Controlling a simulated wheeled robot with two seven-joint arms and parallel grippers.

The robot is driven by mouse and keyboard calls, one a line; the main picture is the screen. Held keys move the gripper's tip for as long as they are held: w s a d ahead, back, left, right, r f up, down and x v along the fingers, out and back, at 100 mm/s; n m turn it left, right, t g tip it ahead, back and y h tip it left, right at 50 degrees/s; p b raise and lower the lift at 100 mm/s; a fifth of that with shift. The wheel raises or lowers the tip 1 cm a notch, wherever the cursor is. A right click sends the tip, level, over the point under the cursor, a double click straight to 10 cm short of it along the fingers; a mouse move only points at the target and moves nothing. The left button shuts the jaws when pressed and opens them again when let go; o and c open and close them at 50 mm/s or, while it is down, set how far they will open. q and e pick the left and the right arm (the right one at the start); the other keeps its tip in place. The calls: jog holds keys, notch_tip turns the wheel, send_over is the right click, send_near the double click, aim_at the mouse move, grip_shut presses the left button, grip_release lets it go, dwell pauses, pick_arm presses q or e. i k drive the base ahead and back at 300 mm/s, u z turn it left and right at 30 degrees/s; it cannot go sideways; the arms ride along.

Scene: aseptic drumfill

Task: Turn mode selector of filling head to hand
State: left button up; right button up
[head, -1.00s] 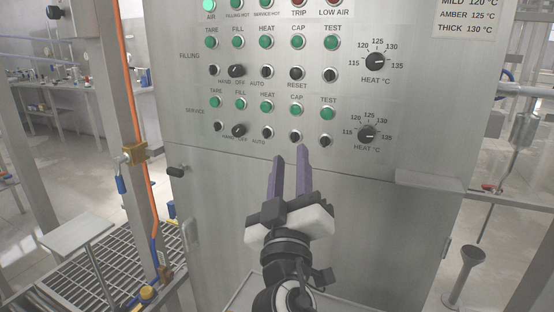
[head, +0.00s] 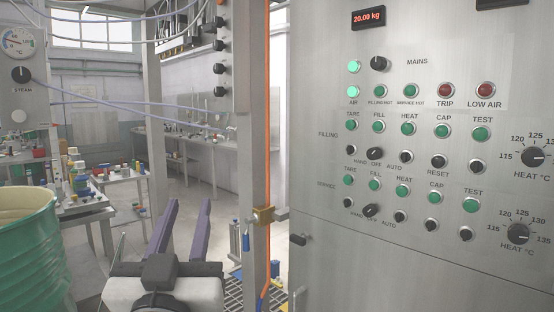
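My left gripper is not in view.
A steel post with an orange hose (head: 267,150) stands between my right gripper and the panel. A green drum (head: 28,250) is at the far left. Black heat dials (head: 534,156) are on the panel's right. A mains knob (head: 379,63) is above the selectors.

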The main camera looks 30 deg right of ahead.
aim_at(373, 154)
jog(key=u, duration=0.4)
jog(key=i, duration=1)
jog(key=z, duration=2.05)
